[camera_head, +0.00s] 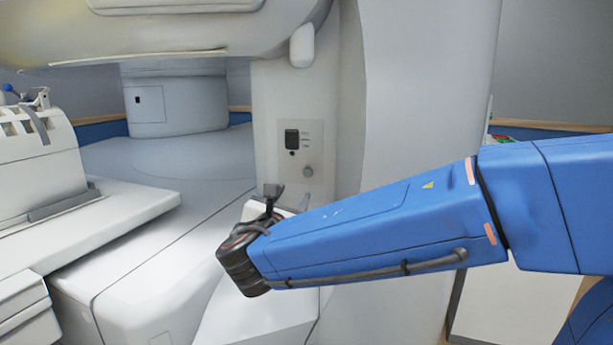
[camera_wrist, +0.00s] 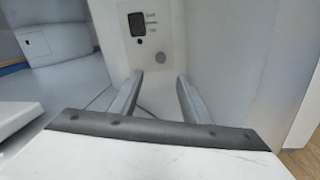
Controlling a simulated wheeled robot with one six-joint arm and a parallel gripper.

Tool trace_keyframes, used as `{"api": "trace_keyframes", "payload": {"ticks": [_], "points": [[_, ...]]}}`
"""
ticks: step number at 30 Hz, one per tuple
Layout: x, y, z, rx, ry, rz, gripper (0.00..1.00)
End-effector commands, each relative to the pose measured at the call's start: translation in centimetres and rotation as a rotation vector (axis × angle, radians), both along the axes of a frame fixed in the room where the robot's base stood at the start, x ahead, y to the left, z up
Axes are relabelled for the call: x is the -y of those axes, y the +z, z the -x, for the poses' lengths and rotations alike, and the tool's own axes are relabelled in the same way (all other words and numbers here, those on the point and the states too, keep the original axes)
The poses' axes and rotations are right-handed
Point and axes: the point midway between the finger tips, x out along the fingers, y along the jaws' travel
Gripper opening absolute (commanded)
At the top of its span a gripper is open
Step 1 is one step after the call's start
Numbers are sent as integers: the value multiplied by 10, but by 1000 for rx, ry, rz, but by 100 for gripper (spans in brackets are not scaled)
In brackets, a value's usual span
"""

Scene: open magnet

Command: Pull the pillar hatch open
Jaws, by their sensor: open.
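The pillar hatch appears to be the pale rectangular panel (camera_head: 294,171) on the front of the white pillar. It sits flush with the pillar and looks shut. It carries a dark rectangular window, small lettering and a round grey knob (camera_head: 308,171) at its lower right. In the wrist view the panel (camera_wrist: 141,56) is at top centre, with the knob (camera_wrist: 160,57) just beyond the fingertips. My gripper (camera_head: 273,190) is in front of and below the panel. In the wrist view its fingers (camera_wrist: 160,77) are apart and empty, on either side of the knob's line, not touching it.
The large white magnet housing (camera_head: 180,35) overhangs the upper left. A white patient table (camera_head: 100,215) lies to the left. A second pillar (camera_head: 175,100) stands behind. The broad white column (camera_head: 420,90) is right of the panel. Space directly before the panel looks free.

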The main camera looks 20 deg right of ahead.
Motion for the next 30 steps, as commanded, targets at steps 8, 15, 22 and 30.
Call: {"api": "trace_keyframes", "payload": {"ticks": [8,15,22,30], "points": [[17,-1,-31,-2,-5,-2,43],[31,-1,-61,-2,-6,-1,43],[47,-1,-91,-2,-6,-1,43],[64,-1,-127,-2,-5,-2,43]]}}
